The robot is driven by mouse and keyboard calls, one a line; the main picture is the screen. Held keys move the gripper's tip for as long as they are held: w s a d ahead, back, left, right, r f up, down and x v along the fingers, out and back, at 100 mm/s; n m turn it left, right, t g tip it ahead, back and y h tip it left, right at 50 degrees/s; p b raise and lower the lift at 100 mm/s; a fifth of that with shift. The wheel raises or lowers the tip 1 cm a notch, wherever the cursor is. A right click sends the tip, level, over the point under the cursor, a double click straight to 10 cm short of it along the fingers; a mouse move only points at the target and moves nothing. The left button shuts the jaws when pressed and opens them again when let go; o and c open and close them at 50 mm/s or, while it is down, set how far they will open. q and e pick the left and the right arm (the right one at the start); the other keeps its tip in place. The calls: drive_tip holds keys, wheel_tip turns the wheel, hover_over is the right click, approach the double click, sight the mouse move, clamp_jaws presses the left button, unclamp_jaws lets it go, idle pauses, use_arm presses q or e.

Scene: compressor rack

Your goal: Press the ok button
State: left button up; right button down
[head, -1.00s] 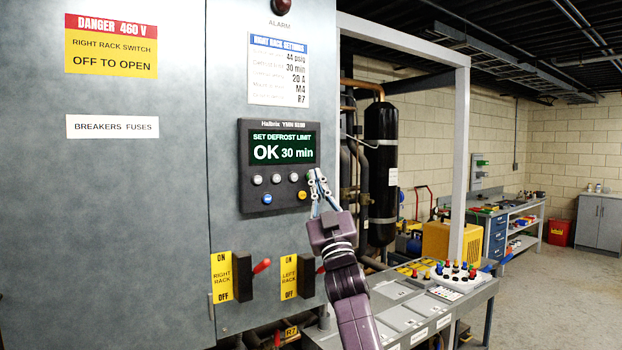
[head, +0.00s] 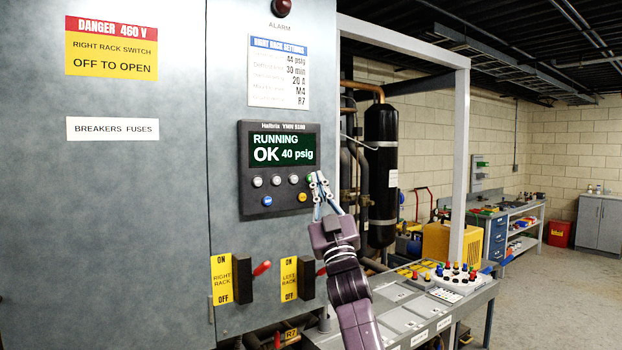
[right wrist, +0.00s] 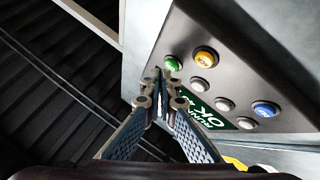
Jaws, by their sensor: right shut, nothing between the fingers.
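The controller panel (head: 245,190) on the grey cabinet has a lit screen (head: 283,148) reading "RUNNING OK 40 psig". Below the screen is a row of buttons, with a green button (head: 309,179) at its right end. The green button also shows in the right wrist view (right wrist: 173,63); I cannot read its label. My right gripper (head: 317,180) is shut and empty, its fingertips close beside the green button. In the right wrist view the fingertips (right wrist: 160,79) lie just below this button; I cannot tell whether they touch it. My left gripper is not in view.
A yellow button (head: 303,197) and a blue button (head: 267,201) sit below the row. Two red-handled rack switches (head: 262,268) are lower on the cabinet. A frame post (head: 459,160) and a grey console (head: 430,310) stand to the right.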

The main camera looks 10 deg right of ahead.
drive_tip(key=shift+s+d, duration=0.1)
drive_tip(key=shift+s, duration=0.15)
drive_tip(key=s, duration=0.1)
drive_tip(key=s+d+p, duration=0.1)
drive_tip(key=s, duration=0.1)
drive_tip(key=s+p, duration=0.1)
drive_tip(key=shift+s+d, duration=0.3)
drive_tip(key=shift+s, duration=0.05)
idle(0.8)
